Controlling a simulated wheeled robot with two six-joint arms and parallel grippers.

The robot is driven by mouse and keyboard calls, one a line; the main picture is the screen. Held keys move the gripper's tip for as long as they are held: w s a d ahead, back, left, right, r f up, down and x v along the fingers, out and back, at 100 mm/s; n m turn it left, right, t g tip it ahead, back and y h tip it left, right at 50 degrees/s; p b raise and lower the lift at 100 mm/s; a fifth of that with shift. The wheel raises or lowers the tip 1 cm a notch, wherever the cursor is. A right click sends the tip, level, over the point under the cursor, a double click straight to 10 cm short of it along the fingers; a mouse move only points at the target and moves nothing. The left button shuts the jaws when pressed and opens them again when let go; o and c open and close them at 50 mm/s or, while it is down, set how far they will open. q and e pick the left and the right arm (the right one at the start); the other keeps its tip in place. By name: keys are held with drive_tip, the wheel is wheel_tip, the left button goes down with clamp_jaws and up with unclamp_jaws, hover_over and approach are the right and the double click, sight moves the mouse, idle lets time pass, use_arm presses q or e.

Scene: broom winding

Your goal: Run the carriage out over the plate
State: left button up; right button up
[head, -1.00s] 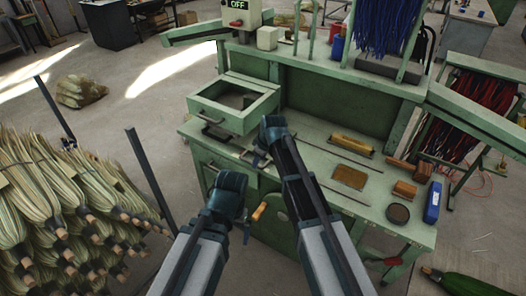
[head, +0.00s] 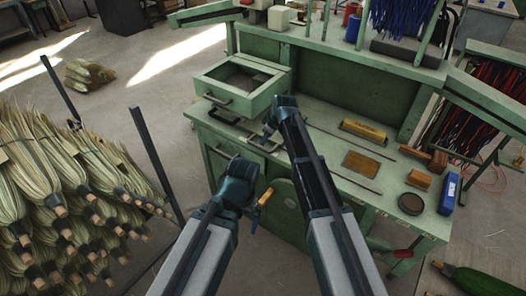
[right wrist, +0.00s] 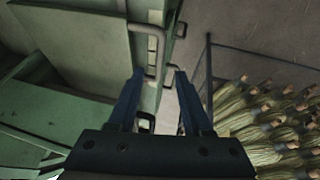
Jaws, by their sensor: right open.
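The bare tan-brown plate (head: 361,162) lies flat on the green bench top (head: 322,150), between two thin dark rods. A yellow block (head: 363,130) with dark marks sits behind it; I cannot tell whether this is the carriage. My right gripper (head: 267,132) is over the bench's front edge, left of the plate and apart from it. In the right wrist view its fingers (right wrist: 158,95) are open, with a grey loop handle (right wrist: 158,42) beyond them; contact is unclear. My left gripper (head: 248,212) is low before the cabinet front, near an orange handle (head: 265,197); its jaws are unclear.
A green box tray (head: 254,104) with a handle juts out at the bench's left. Wooden blocks (head: 421,182), a round dark tin (head: 411,203) and a blue box (head: 448,194) lie at the right. Stacked brooms (head: 60,200) and dark posts (head: 150,160) stand left.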

sight(263, 149)
drive_tip(key=b+x, duration=0.6)
drive_tip(key=x, duration=0.2)
drive_tip(key=shift+f, duration=0.1)
clamp_jaws()
idle(1.2)
